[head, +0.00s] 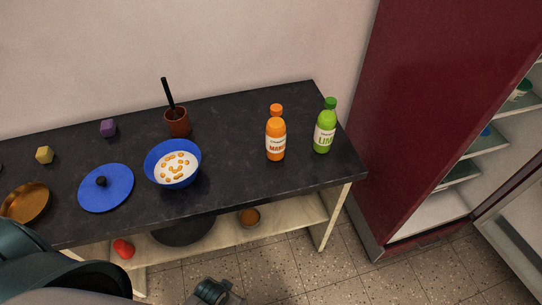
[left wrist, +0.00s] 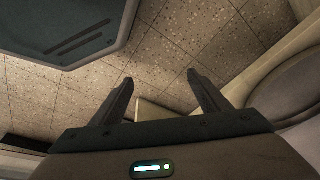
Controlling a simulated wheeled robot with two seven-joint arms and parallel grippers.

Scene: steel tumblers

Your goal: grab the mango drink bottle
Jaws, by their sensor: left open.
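The mango drink bottle (head: 275,141) is orange with an orange cap and a pale label. It stands upright on the dark countertop, right of the middle in the head view. A green lime bottle (head: 325,130) stands upright just to its right, a small gap apart. My left gripper (left wrist: 162,82) shows in the left wrist view, open and empty, with tiled floor beyond its fingers. The bottle is not in that view. My right gripper cannot be made out in either view.
The dark countertop (head: 235,185) also holds a blue bowl (head: 152,166) with food, a brown cup (head: 177,122) with a dark utensil, a blue lid (head: 106,190) and a copper pan (head: 27,202). An open red fridge (head: 445,90) stands right. Counter in front of the mango bottle is clear.

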